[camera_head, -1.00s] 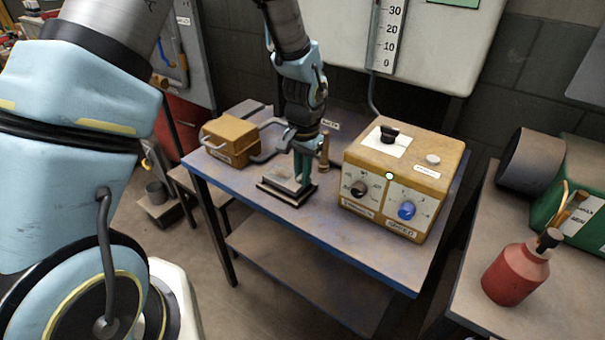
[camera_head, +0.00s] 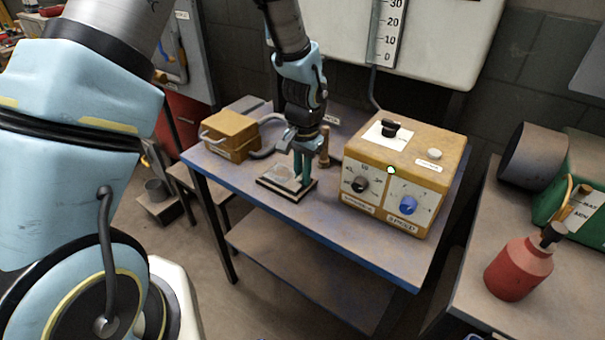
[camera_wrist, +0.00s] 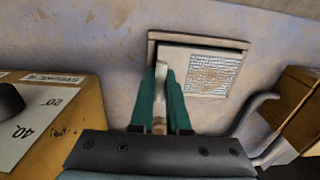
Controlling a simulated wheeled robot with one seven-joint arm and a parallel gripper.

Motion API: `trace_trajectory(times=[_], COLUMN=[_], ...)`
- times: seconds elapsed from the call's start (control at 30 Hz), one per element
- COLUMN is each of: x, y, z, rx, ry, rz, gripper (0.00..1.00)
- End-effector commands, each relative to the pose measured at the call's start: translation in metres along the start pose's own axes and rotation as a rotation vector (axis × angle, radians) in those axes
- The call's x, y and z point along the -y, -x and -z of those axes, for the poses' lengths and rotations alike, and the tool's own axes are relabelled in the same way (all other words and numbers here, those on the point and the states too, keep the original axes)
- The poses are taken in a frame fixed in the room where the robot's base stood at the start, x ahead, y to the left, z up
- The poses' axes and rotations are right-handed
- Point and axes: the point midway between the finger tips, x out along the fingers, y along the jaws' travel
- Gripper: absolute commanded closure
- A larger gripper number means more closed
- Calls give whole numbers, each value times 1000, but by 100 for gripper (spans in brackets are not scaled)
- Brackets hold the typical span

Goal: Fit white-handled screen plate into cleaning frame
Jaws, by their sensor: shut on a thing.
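The screen plate (camera_wrist: 210,72) is a pale plate with a square of mesh, and it also shows in the head view (camera_head: 283,173). My gripper (camera_wrist: 161,95) is shut on its white handle (camera_wrist: 166,72), with teal fingers on either side; in the head view my gripper (camera_head: 302,178) reaches down over the bench. The cleaning frame (camera_wrist: 195,37) is a shallow rimmed square, seen in the head view (camera_head: 268,185) on the bench. The plate lies over the frame, with a dark gap along the far rim. I cannot tell whether it is fully seated; my gripper hides the near edge.
A yellow control box (camera_head: 402,175) with knobs stands right of the frame on the blue bench (camera_head: 330,215). A smaller yellow box (camera_head: 229,136) with a grey handle stands to the left. A small wooden peg (camera_head: 324,148) stands behind my gripper. The bench front is clear.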

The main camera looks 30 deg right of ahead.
Motion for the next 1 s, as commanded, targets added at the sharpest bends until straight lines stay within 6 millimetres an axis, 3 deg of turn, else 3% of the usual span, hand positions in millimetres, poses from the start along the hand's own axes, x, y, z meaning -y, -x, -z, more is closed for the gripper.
trace_trajectory(times=[0.27,0.3,0.6,0.87,1.0], x=[0,0,0,0,0], y=[0,0,0,0,12], z=[0,0,0,0,1], rx=[0,0,0,0,-3], ry=[0,0,0,0,1], rz=[0,0,0,0,1], gripper=[100,83,51,51,51])
